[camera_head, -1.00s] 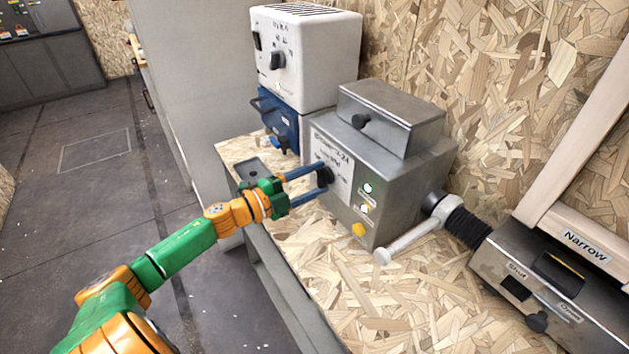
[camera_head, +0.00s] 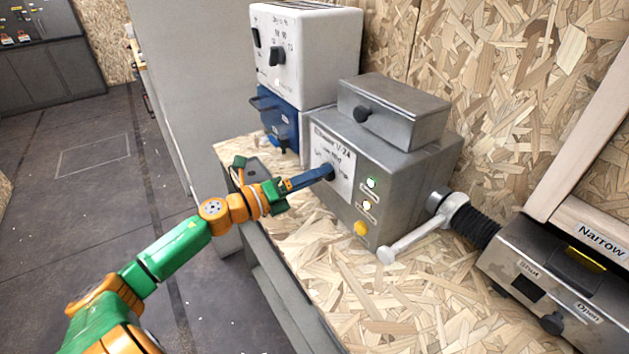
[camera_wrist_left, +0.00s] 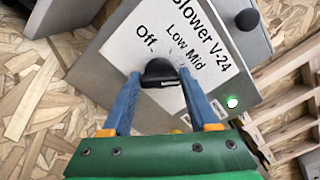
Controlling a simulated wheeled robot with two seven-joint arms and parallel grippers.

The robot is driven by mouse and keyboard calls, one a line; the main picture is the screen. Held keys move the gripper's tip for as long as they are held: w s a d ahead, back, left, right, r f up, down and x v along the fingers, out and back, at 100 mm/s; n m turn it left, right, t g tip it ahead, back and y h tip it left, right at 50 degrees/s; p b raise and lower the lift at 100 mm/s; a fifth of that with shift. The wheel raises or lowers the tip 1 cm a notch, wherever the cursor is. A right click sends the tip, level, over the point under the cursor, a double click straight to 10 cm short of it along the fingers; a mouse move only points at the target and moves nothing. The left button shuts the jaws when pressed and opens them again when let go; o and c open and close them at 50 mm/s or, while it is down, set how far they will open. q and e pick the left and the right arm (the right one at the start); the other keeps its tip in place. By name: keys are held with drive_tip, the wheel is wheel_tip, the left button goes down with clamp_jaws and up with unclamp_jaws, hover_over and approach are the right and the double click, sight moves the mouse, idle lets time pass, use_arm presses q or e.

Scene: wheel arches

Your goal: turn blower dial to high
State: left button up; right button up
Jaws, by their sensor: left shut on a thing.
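The grey metal blower box (camera_head: 365,150) stands on the chipboard bench, with a white label plate on its front. The black blower dial (camera_wrist_left: 159,73) sits on that plate, and "Off", "Low" and "Mid" can be read around it in the left wrist view. My left gripper (camera_head: 326,173) is shut on the dial, its blue fingers on either side of it; the fingers also show in the left wrist view (camera_wrist_left: 160,92). In the head view the fingers hide most of the dial. The "High" mark cannot be made out. My right gripper is out of view.
A white box with a dial (camera_head: 310,55) stands on a blue unit (camera_head: 283,125) behind the blower. A silver lever (camera_head: 415,235) and black hose (camera_head: 475,225) are at its right. A metal unit (camera_head: 545,290) marked "Shut" and "Open" is farther right. The bench front is clear.

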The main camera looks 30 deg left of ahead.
use_arm(q)
drive_tip(key=shift+d+f+m+b, duration=0.1)
drive_tip(key=shift+m+b, duration=1.35)
drive_tip(key=shift+m, duration=1.75)
drive_tip(key=o, duration=1.4)
drive_tip(key=shift+s, duration=0.1)
